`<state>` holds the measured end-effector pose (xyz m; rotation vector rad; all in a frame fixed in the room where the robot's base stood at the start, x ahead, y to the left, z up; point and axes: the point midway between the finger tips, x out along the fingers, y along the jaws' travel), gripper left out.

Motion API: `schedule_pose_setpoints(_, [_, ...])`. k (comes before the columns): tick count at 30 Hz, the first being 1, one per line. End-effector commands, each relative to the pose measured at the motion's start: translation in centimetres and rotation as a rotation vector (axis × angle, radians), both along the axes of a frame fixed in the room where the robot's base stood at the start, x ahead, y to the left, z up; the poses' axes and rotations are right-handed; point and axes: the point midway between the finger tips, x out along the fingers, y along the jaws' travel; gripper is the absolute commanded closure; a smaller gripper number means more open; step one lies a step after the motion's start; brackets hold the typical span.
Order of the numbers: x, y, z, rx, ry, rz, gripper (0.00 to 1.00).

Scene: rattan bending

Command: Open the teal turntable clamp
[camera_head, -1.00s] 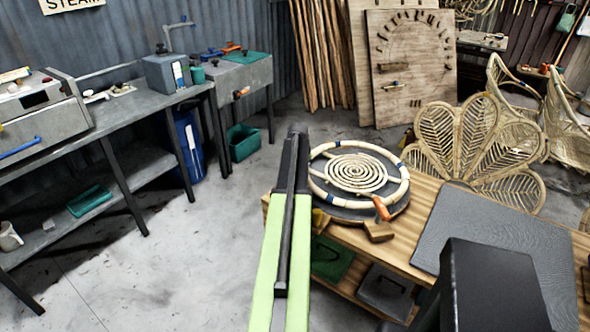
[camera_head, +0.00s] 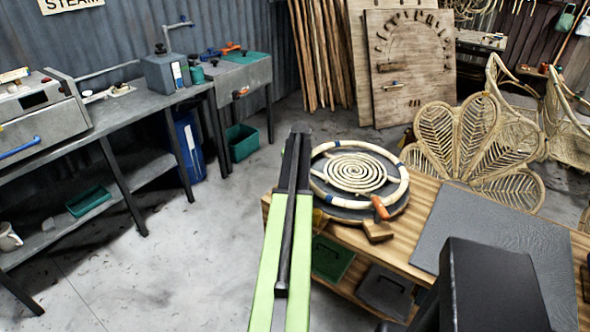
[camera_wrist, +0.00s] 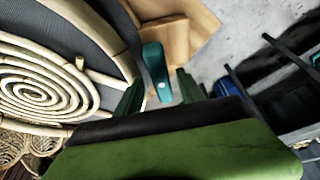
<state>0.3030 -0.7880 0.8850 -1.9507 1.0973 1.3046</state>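The teal turntable clamp (camera_wrist: 155,70) shows in the wrist view as an upright lever with a rounded top and a small pale pin. It stands at the turntable's edge, beside a wooden block (camera_wrist: 170,40). My gripper (camera_wrist: 158,84) is open, with one dark green finger on each side of the clamp's lower part in the picture. I cannot tell whether the fingers touch it. The turntable (camera_head: 337,207) carries a rattan spiral (camera_head: 355,173) inside a pale ring (camera_head: 403,183). In the head view my arm hides the teal clamp and the gripper.
An orange clamp handle (camera_head: 380,208) sits at the turntable's near right edge. The turntable stands on a wooden bench (camera_head: 400,250) with a grey mat (camera_head: 455,225). A rattan chair back (camera_head: 470,155) stands behind. Open floor (camera_head: 190,265) lies to the left.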

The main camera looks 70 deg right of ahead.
Motion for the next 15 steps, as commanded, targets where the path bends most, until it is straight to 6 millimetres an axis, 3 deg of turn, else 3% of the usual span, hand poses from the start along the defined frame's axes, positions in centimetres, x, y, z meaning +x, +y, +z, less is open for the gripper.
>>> schedule_pose_setpoints(8, [0.0,0.1,0.3,0.000,-0.001,0.000,0.55])
schedule_pose_setpoints(15, [-0.6,1.1,3.5,0.001,-0.001,-0.001,0.55])
